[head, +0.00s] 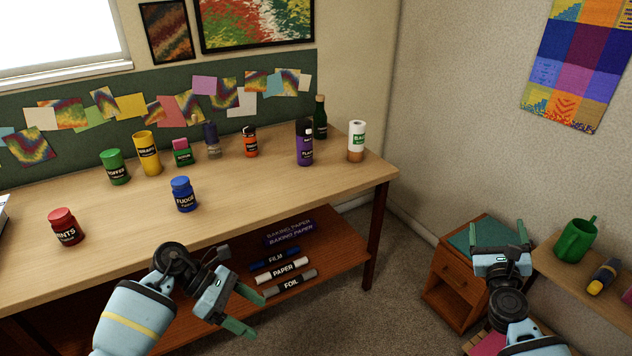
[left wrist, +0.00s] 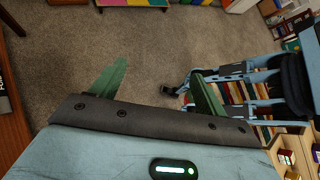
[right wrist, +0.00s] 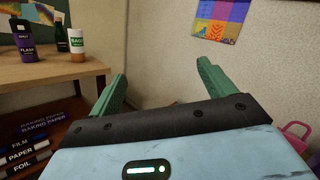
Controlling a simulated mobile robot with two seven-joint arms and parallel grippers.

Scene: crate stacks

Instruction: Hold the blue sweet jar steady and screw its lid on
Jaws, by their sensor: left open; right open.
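The blue sweet jar (head: 184,196), labelled FUDGE, stands upright near the front of the wooden table in the head view. A blue lid (head: 181,182) sits on its top; I cannot tell whether it is screwed tight. My left gripper (head: 257,317) is open and empty, in front of the table, below and to the right of the jar. My right gripper (head: 498,232) is open and empty far to the right, near the small cabinet. The jar is in neither wrist view.
A red jar (head: 66,227) stands left of the blue one. Behind are a green jar (head: 115,167), a yellow canister (head: 147,153) and a purple bottle (head: 304,142). A lower shelf (head: 335,262) holds several rolls. The tabletop right of the blue jar is clear.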

